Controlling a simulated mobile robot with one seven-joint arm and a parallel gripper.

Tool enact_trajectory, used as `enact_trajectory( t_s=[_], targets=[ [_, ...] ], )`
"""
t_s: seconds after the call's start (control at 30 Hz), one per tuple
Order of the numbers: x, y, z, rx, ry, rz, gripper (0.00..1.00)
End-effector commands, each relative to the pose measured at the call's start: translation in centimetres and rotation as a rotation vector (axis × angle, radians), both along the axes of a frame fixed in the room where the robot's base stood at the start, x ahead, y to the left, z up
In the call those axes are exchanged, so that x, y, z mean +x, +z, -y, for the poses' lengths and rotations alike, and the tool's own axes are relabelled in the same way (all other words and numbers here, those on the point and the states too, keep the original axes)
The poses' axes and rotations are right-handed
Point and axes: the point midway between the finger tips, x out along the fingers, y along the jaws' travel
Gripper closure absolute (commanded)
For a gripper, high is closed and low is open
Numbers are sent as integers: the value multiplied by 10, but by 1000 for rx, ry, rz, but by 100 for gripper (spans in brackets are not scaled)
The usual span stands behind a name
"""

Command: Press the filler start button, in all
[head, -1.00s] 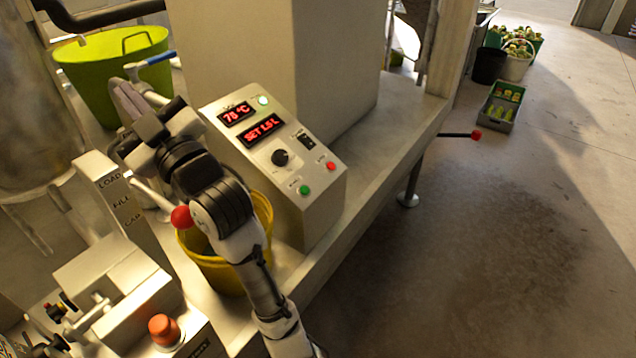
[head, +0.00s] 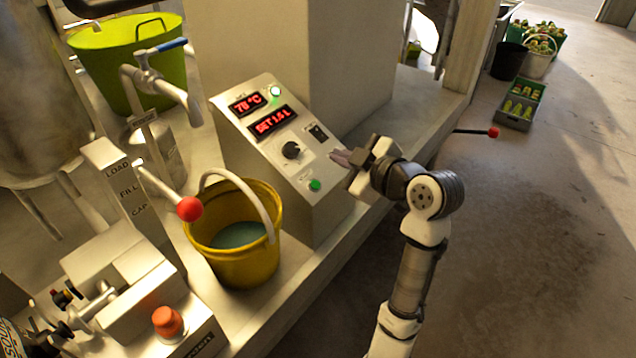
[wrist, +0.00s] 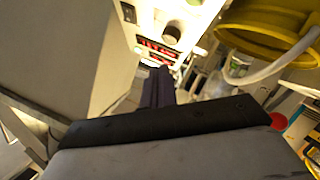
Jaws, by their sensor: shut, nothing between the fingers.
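The filler's sloped control panel (head: 262,118) shows two red displays, "78 °C" and one starting "SET 1". It carries a lit green lamp (head: 275,91), a black knob (head: 291,150), a black switch (head: 317,132) and a green button (head: 315,185). The red button seen earlier is hidden behind my gripper. My gripper (head: 336,157) is shut and empty at the panel's right edge, up and right of the green button; contact cannot be told. In the wrist view my dark fingers (wrist: 158,88) point toward the panel (wrist: 150,22), where the displays and knob (wrist: 172,33) show.
A yellow bucket (head: 262,262) with liquid stands left of the panel. A red-balled lever (head: 189,208) and an orange knob (head: 168,321) are at lower left. A red-tipped rod (head: 493,132) sticks out at right.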

Motion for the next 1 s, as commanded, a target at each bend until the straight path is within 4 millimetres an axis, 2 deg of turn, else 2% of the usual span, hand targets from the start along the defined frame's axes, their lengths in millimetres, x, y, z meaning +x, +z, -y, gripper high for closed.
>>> enact_trajectory(
  t_s=[0.57,0.77,1.0],
  targets=[
    [0,-8,0,-4,2,-6,100],
    [5,-27,-7,-2,3,-7,100],
    [15,-58,-21,-4,3,-6,100]
  ],
)
